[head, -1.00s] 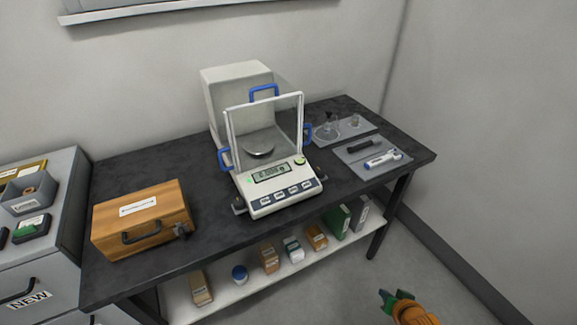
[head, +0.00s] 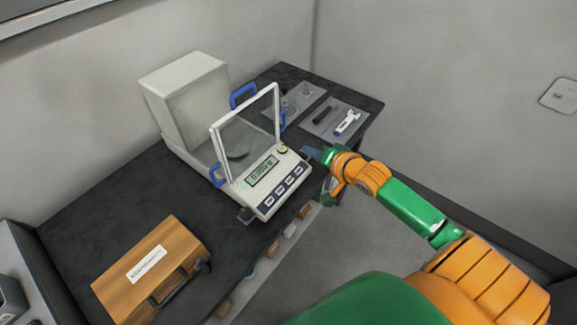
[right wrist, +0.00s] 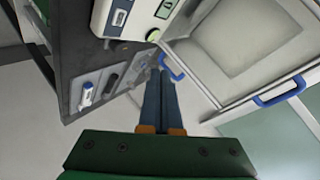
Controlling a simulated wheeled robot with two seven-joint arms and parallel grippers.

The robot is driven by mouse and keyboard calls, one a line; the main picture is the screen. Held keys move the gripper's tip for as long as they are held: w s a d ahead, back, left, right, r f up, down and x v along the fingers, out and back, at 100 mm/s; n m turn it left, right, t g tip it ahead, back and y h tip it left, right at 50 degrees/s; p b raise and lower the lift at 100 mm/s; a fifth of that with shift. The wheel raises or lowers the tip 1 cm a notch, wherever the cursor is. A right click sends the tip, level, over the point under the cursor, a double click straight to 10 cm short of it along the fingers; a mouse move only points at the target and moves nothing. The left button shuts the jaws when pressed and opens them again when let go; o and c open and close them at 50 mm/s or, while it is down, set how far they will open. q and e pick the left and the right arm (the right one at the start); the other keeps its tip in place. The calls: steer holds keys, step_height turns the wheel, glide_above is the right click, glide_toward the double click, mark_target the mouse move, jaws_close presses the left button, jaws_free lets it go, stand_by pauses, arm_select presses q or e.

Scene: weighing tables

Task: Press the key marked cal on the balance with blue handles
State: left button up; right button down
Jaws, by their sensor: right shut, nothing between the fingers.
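The balance with blue handles (head: 262,185) stands on the dark table, with a lit display (head: 262,170) and a row of several dark keys (head: 279,190) along its sloped front. The key markings are too small to read, so I cannot tell which is cal. In the right wrist view the balance front (right wrist: 135,20) shows at the top, with one key (right wrist: 120,17) near the edge. My right gripper (head: 312,153) is shut and empty, just right of the balance's front right corner, apart from the keys. It also shows in the right wrist view (right wrist: 160,78). My left gripper is not in view.
A wooden case (head: 150,265) lies at the table's near left. Grey trays (head: 338,118) with a pen-like tool (head: 348,122) lie at the right end. A clear shield (head: 250,135) with blue handles rises behind the display. Floor in front of the table is clear.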

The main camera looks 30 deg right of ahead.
steer(key=b, duration=0.6)
glide_above(298, 170)
steer(key=s, duration=0.3)
step_height(298, 170, down, 7)
steer(key=shift+w+d+f+b, duration=0.15)
steer(key=shift+w+f+b, duration=0.2)
steer(key=shift+f+b, duration=0.45)
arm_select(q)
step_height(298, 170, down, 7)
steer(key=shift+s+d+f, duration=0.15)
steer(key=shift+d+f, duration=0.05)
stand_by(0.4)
arm_select(e)
steer(key=shift+w+f, duration=0.1)
steer(key=shift+f, duration=0.25)
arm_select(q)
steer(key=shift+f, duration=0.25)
arm_select(e)
steer(key=shift+f, duration=0.4)
steer(key=shift+r, duration=0.1)
stand_by(0.4)
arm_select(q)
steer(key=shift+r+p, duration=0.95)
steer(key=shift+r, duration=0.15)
arm_select(e)
steer(key=shift+r, duration=0.7)
